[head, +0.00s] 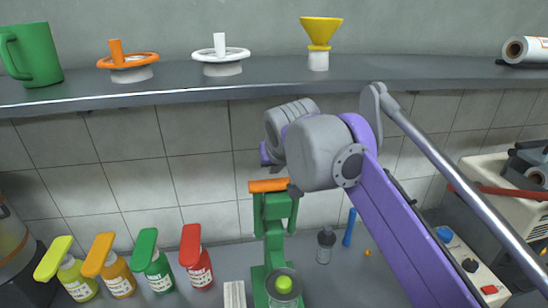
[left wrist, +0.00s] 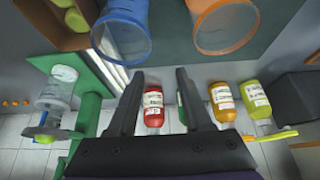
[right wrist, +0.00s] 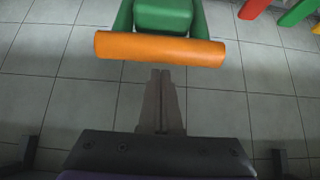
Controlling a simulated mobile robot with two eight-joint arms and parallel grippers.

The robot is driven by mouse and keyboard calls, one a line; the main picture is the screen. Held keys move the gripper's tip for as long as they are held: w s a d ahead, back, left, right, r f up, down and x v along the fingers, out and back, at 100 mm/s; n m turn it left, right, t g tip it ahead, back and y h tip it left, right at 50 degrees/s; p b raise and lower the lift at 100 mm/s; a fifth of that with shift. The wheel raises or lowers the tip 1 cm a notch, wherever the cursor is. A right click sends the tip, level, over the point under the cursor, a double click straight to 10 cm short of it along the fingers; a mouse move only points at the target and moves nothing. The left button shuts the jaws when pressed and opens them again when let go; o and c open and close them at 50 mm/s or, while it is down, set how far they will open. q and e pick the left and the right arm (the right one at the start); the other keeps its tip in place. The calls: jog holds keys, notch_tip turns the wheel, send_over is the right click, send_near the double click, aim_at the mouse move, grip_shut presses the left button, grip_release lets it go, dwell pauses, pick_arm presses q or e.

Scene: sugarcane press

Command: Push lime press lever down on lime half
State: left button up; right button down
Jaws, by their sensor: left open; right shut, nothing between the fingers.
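The green lime press (head: 275,235) stands on the counter with its orange lever handle (head: 269,185) raised. A green lime half (head: 284,284) sits in the press cup at the bottom of the head view. My right gripper (right wrist: 160,73) is shut and empty; its fingertips are close to the orange handle (right wrist: 160,48) in the right wrist view, with a small apparent gap. In the head view my right arm hides most of that gripper. My left gripper (left wrist: 159,73) is open and empty in the left wrist view, with the press (left wrist: 86,120) at the left.
Yellow, orange, green and red bottles (head: 197,260) stand left of the press. A dark bottle (head: 326,244) and a blue tool (head: 349,227) are right of it. A shelf (head: 180,88) above holds a mug, juicers and a yellow funnel (head: 320,30).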

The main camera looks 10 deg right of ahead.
jog(key=shift+s+f, duration=0.1)
jog(key=shift+s, duration=0.2)
jog(key=shift+w+f, duration=0.1)
